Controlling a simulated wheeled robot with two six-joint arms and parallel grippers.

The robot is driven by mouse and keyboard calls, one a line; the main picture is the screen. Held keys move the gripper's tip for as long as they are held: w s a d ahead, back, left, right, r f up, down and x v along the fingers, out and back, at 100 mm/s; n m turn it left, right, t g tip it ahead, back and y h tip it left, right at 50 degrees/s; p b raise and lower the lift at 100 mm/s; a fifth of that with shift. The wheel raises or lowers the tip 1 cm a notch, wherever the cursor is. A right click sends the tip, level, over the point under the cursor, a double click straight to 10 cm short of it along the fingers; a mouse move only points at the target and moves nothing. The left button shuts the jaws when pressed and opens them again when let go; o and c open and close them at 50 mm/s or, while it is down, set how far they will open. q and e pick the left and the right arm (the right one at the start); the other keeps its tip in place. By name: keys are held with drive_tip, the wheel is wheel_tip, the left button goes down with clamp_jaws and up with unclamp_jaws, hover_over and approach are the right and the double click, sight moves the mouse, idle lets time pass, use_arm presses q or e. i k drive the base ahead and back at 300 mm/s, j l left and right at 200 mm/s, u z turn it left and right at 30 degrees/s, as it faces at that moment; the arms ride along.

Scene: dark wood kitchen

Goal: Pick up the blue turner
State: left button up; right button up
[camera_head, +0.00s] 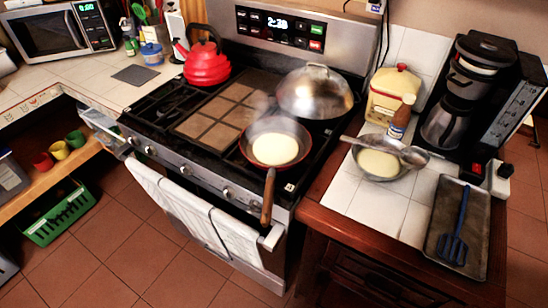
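The blue turner (461,219) lies on a dark grey baking tray (483,222) on the tiled counter at the right. Its handle points toward the back and its slotted head lies near the tray's front end. The whole turner is visible and nothing covers it. Neither of my grippers shows in the head view.
A metal bowl of pale batter (383,178) with a utensil across it stands left of the tray. The coffee maker (462,95) stands behind. A frying pan (251,151) with a pale round in it sits on the stove, its handle (268,197) pointing forward.

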sight(467, 190)
drive_tip(key=z, duration=1.6)
